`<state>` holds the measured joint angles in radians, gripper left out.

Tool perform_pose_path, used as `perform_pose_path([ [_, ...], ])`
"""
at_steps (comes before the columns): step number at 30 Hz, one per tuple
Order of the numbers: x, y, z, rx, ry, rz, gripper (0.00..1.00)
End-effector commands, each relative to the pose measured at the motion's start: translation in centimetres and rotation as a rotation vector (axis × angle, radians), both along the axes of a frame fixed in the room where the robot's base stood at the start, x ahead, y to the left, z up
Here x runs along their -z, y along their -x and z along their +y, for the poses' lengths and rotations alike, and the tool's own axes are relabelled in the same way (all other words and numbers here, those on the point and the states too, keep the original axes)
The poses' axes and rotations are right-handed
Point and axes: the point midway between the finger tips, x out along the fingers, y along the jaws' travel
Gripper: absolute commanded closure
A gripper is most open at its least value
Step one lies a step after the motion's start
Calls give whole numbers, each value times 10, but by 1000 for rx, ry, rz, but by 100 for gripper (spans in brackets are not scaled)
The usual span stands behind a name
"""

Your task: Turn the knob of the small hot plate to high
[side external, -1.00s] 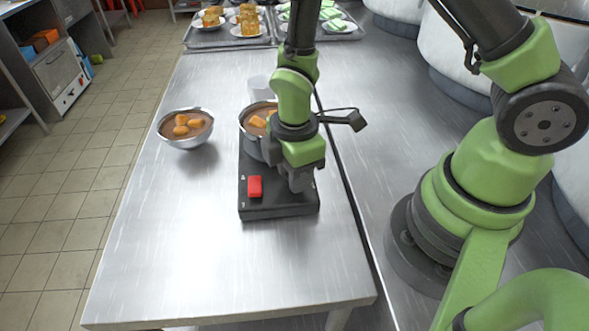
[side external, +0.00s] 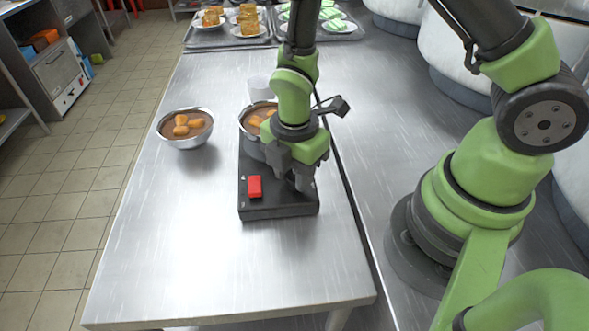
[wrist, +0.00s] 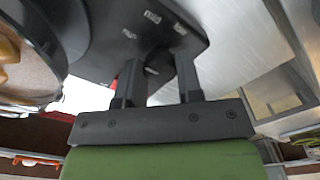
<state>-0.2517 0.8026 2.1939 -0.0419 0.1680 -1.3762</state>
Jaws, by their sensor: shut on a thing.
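The small hot plate (side external: 262,206) is a black box on the steel table. My gripper (side external: 291,182) points down over the right part of its front panel, shut on the knob. In the side view the fingers hide the knob. In the wrist view my gripper (wrist: 160,82) has one finger on each side of the dark knob (wrist: 156,62), and a small white mark shows between them. I cannot tell which setting the knob points at.
A pot of brown food with orange pieces (side external: 247,124) sits on the hot plate, close behind my gripper. A red switch (side external: 254,186) is on the panel left of the fingers. A steel bowl (side external: 187,142) stands to the left. The table front is clear.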

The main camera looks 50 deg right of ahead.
Motion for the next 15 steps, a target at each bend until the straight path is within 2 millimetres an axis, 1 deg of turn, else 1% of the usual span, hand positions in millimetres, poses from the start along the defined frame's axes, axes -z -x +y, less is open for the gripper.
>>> perform_pose_path([
  [7,0,0,1,-3,0,-2,90],
  [8,0,0,1,-3,0,-2,62],
  [9,0,0,1,-3,0,-2,53],
  [10,0,0,0,-3,0,-2,46],
  [11,0,0,0,-3,0,-2,41],
  [15,0,0,0,-2,0,-1,41],
])
